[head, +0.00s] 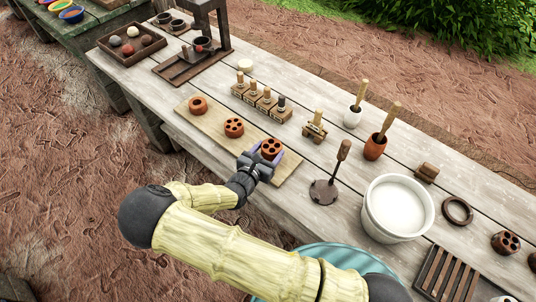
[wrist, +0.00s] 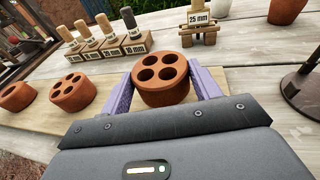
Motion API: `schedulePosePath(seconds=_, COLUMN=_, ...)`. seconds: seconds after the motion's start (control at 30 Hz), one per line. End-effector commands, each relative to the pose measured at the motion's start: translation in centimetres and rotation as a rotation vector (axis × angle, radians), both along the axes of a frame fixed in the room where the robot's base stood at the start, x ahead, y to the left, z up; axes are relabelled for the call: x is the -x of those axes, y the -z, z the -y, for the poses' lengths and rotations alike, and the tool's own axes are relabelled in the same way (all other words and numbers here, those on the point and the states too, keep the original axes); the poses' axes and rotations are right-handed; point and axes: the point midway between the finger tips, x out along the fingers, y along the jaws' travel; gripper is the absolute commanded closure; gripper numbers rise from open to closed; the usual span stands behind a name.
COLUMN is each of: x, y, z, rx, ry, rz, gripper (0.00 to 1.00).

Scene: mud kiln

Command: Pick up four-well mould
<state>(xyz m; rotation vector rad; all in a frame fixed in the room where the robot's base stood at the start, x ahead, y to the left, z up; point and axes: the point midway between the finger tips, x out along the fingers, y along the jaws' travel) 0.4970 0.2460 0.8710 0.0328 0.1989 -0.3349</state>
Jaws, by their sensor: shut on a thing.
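The four-well mould (wrist: 161,74) is a round terracotta block with several round holes in its top. It stands upright between the two purple fingers of my gripper (wrist: 162,92), which are shut on its sides in the wrist view. In the head view the mould (head: 271,148) is at the right part of a pale wooden board (head: 213,127), with my gripper (head: 263,158) around it from the near side. I cannot tell whether its base is lifted off the board. The fingers hide part of its sides.
Two other terracotta moulds, one multi-holed (head: 234,127) and one single-holed (head: 198,105), stand to the left on the board. Stamps in labelled blocks (head: 262,100) stand behind. A round-based iron tool (head: 324,191) and a white bucket (head: 397,207) stand to the right.

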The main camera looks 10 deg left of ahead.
Motion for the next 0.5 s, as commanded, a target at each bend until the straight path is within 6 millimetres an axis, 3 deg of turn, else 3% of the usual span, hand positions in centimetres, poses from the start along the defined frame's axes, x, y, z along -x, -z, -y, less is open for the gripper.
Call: schedulePosePath(seconds=0.5, x=0.1, y=-11.2, z=-0.2, rx=-0.007, ry=-0.003, rz=0.003, gripper=0.67)
